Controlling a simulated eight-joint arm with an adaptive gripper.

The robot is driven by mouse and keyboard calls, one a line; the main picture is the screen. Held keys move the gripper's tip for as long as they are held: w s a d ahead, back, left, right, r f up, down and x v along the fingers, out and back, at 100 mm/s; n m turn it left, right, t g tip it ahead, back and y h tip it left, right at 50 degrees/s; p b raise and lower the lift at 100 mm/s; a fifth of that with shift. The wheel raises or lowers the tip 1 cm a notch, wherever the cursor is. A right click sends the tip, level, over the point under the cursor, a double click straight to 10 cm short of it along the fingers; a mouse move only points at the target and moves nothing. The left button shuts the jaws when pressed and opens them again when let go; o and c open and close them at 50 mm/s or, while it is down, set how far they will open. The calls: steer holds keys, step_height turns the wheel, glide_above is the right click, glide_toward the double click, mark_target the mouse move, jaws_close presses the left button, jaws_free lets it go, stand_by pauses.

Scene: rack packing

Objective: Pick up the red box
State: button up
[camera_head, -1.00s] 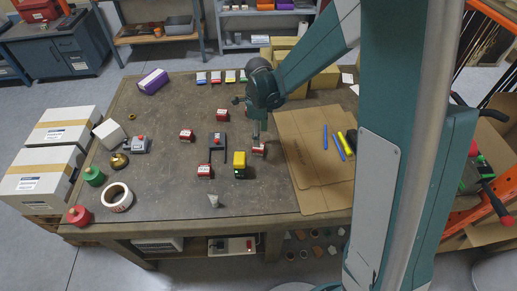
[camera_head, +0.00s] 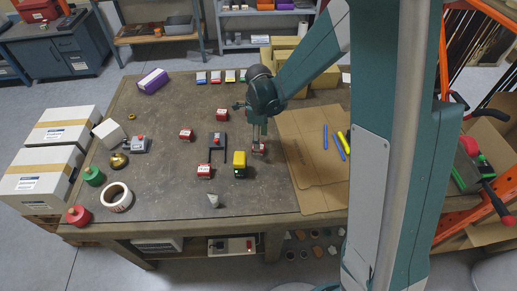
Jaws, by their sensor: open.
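Several small red boxes with white labels are on the dark table. One red box (camera_head: 263,147) is at the gripper, partly hidden behind it. Another red box (camera_head: 204,171) is at the front, one red box (camera_head: 186,135) is at the left, and one red box (camera_head: 222,114) is further back. My gripper (camera_head: 257,149) points down at the partly hidden red box and is open. Its fingers are small here, and I cannot tell whether the box is between them.
A yellow and black item (camera_head: 239,164) stands just left of my gripper. A dark forked holder (camera_head: 217,147) lies beyond it. Flat cardboard (camera_head: 310,185) with blue and yellow sticks lies right. A white tape roll (camera_head: 117,197) is at the left. Table space at the front middle is mostly clear.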

steer(key=shift+s+f+b, duration=0.15)
steer(key=shift+f+b, duration=0.4)
steer(key=shift+f, duration=2)
steer(key=c, duration=1)
